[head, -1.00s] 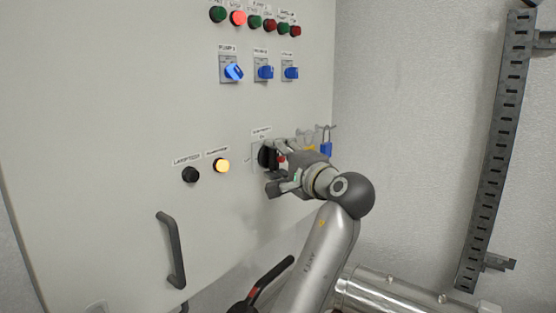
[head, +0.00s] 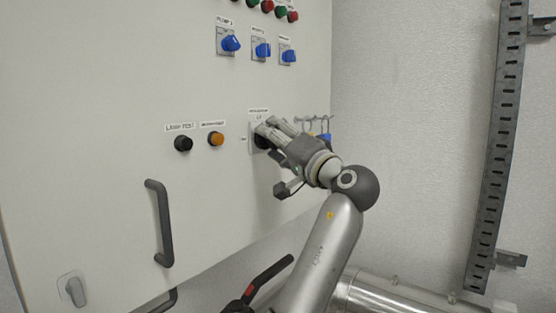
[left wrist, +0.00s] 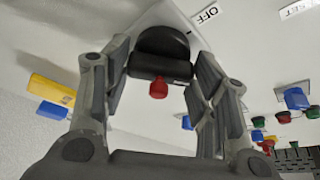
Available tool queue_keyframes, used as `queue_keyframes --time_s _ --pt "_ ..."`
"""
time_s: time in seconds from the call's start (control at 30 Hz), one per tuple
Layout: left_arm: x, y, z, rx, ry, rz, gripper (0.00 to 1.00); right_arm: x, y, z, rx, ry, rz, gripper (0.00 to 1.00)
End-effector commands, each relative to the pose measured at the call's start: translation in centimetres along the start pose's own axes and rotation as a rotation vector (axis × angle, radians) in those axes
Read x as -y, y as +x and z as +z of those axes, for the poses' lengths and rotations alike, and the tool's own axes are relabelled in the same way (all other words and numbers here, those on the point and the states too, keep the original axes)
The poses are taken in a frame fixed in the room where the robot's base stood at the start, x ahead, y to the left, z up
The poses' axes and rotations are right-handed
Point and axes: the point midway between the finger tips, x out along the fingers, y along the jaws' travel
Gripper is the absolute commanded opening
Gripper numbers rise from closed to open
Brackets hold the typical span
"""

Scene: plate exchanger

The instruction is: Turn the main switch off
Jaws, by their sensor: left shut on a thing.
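The main switch (head: 260,142) is a black rotary knob on a light plate on the cabinet front, mostly hidden behind my left gripper in the head view. My left gripper (head: 267,128) is shut on its knob, with the fingers turned at a slant. In the left wrist view, the black knob (left wrist: 162,68) with a red piece (left wrist: 158,88) sits between the two fingers of my left gripper (left wrist: 160,75). An "OFF" label (left wrist: 207,14) shows beside the knob on the plate. My right gripper is not in view.
An amber lamp (head: 216,139) looks unlit beside a black button (head: 183,144). Blue pump switches (head: 230,43) sit above. Blue padlocks (head: 325,137) hang right of the switch. A cabinet handle (head: 161,222) and a black-red lever (head: 268,278) are lower down.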

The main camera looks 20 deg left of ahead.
Motion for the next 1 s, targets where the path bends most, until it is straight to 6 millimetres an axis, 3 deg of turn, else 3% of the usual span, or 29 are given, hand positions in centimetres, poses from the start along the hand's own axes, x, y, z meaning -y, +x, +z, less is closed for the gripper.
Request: queue_keyframes --time_s 0.03,0.1,0.4,1.0 --pt "-0.1 0.1 0.3 -0.003 -0.041 -0.027 0.30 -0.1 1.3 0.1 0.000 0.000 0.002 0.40" --pt "0.0 0.1 0.2 -0.003 -0.102 -0.053 0.30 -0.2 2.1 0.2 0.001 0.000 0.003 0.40" --pt "0.1 0.2 0.1 -0.003 -0.363 -0.161 0.30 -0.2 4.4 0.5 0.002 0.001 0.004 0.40" --pt "0.2 0.3 -0.4 -0.004 -0.793 -0.335 0.30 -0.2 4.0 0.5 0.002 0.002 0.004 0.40"
